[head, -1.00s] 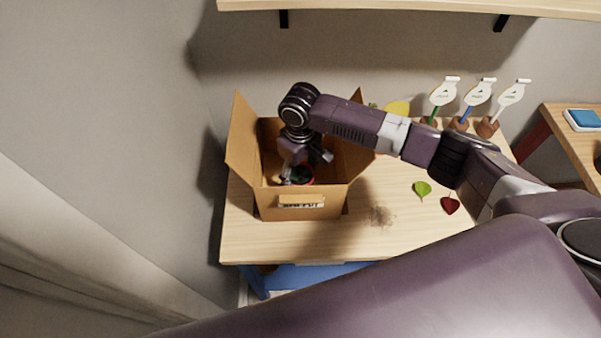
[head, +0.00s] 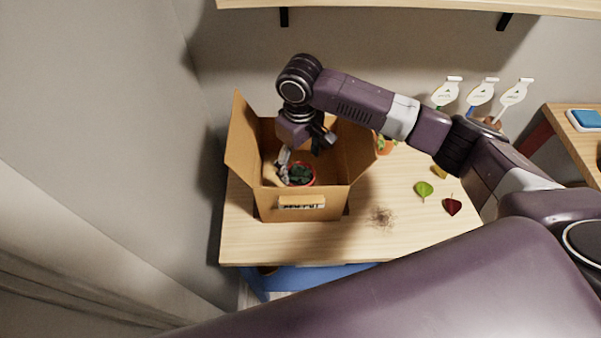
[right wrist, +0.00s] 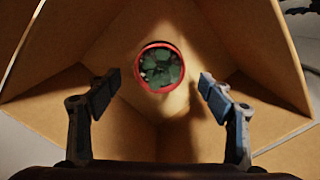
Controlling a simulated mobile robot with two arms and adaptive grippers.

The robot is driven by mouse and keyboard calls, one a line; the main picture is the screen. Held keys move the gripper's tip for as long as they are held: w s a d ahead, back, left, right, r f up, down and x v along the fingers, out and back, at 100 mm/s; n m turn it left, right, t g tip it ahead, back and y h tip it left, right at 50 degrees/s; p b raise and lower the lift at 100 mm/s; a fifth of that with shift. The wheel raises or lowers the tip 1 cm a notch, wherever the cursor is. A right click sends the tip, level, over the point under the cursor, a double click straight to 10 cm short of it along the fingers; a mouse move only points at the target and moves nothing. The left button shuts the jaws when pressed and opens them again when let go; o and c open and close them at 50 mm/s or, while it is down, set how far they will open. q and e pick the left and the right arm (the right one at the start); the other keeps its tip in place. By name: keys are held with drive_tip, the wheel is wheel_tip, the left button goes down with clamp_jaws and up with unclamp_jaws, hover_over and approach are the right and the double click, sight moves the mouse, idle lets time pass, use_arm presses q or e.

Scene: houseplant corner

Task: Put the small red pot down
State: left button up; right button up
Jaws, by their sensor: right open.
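The small red pot (head: 302,174) with a green plant stands inside the open cardboard box (head: 300,210). In the right wrist view the red pot (right wrist: 160,67) shows from above, a round red rim around green leaves, on the box floor. My right gripper (head: 318,146) is above the box opening, over the pot and apart from it. Its two fingers (right wrist: 157,95) are spread wide with nothing between them. My left gripper is not in view.
The box stands on a wooden table, its flaps open (head: 243,138). A green leaf (head: 424,190), a dark red leaf (head: 452,205) and a patch of soil (head: 381,217) lie to its right. White plant labels (head: 480,93) stand behind. A shelf (head: 400,8) runs above.

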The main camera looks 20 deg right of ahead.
sight(300, 177)
wheel_tip(300, 177, up, 7)
idle(0.3)
idle(0.4)
